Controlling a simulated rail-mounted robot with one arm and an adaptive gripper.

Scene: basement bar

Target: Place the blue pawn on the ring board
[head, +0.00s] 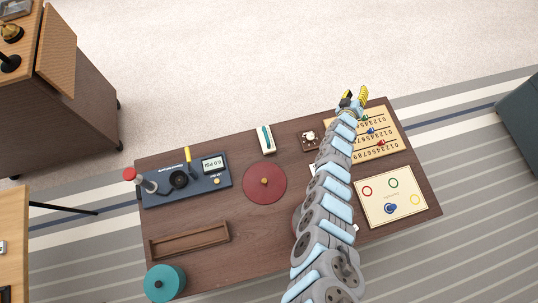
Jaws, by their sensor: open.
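The cream ring board (375,217) lies at the right front of the brown table, with red, green and yellow ring outlines on it. A blue pawn-like piece (391,208) stands on the lower middle of this board. Any mark beneath it is hidden. My gripper (354,98), with yellow fingertips, is open and seems empty, near the table's far edge beyond the number board. It is well apart from the blue piece. My arm passes left of the ring board and hides a little of the table.
A wooden number board (394,134) with red, blue and green markers lies behind the ring board. A red disc (265,184), a dark gauge device (200,185), a wooden tray (190,240) and a teal cylinder (165,283) occupy the left. Bare table lies around the disc.

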